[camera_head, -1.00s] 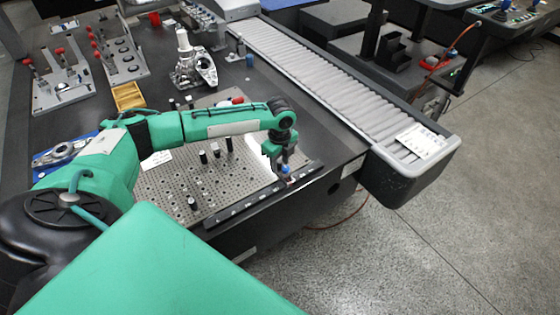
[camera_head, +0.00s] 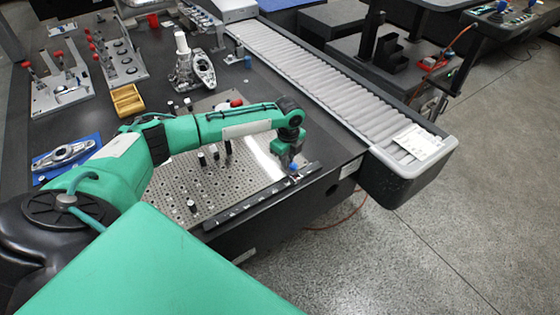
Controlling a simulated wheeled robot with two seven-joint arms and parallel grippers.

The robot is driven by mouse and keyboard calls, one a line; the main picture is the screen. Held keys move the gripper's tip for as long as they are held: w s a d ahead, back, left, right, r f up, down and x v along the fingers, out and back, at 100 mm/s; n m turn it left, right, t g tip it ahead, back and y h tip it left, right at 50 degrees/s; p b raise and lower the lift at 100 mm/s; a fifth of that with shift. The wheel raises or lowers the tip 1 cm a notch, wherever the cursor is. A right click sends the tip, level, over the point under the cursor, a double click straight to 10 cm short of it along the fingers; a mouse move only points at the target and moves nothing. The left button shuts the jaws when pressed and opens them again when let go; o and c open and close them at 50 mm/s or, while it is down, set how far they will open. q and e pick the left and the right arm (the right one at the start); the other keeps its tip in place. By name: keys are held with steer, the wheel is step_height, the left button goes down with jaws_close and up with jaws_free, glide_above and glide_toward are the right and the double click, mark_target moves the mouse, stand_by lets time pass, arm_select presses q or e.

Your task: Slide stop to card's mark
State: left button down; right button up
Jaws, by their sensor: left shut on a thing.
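A dark rail (camera_head: 250,203) with small pale marks runs along the front edge of the perforated fixture plate (camera_head: 180,192). My left gripper (camera_head: 292,166) points down at the right part of this rail. It is shut on the stop (camera_head: 294,168), a small piece with a blue top, mostly hidden by the fingers. A white card (camera_head: 418,142) with print too small to read lies on the near end of the roller conveyor. My right gripper is not in view.
Several dark pins (camera_head: 202,158) stand on the plate. Behind are a wooden tray (camera_head: 127,100), a metal casting (camera_head: 192,68) and toggle-clamp fixtures (camera_head: 118,62). A metal part lies on a blue mat (camera_head: 64,158) at left. The roller conveyor (camera_head: 320,75) bounds the right side.

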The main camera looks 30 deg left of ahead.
arm_select(q)
steer(key=shift+w+d+r, duration=0.1)
steer(key=shift+w+d, duration=0.3)
steer(key=shift+w, duration=0.45)
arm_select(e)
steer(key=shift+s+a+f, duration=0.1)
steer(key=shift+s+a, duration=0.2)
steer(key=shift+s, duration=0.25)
arm_select(q)
steer(key=shift+r, duration=0.1)
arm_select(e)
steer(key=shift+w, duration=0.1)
